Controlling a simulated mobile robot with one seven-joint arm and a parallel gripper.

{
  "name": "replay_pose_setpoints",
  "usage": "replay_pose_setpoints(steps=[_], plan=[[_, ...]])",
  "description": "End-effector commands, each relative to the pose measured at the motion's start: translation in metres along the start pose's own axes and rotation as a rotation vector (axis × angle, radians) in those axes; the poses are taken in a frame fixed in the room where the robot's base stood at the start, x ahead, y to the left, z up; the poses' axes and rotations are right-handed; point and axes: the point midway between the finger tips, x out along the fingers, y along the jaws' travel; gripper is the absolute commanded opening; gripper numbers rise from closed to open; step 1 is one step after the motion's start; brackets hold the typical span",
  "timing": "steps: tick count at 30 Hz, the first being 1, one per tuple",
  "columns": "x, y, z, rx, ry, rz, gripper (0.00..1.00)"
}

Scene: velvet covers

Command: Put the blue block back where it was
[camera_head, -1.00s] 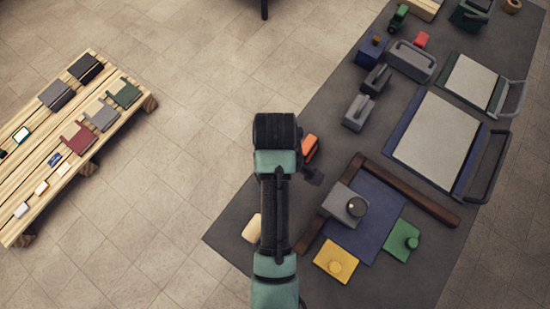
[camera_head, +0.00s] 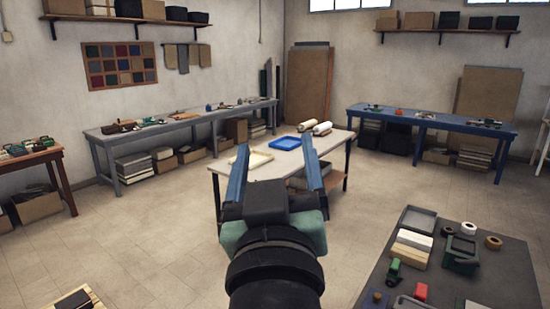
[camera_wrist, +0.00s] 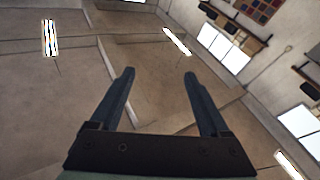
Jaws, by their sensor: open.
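My gripper (camera_head: 275,150) is raised in the middle of the camera_head view, its two blue fingers spread wide with nothing between them. In the wrist view, the open gripper (camera_wrist: 159,76) points up toward the ceiling and walls, also empty. A small dark blue block with a brownish knob (camera_head: 377,298) shows at the bottom edge of the camera_head view, on the dark grey table (camera_head: 508,285). It stands to the right of my arm and is partly cut off by the frame. My gripper is well away from it.
A white-topped table (camera_head: 265,170) with a blue tray (camera_head: 292,142) stands behind my gripper. Open floor (camera_head: 150,225) lies left.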

Motion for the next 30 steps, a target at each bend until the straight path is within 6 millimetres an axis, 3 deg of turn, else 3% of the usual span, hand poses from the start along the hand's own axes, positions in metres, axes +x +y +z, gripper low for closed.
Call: replay_pose_setpoints(steps=[1,3,6,9,30], plan=[[-0.010,0.009,-0.043,0.047,0.129,0.025,0.80],[-0.026,0.019,-0.089,0.105,0.275,0.044,0.80],[-0.048,0.029,-0.133,0.164,0.424,0.054,0.80],[-0.061,0.033,-0.154,0.194,0.502,0.055,0.80],[-0.065,0.034,-0.159,0.203,0.522,0.055,0.80]])
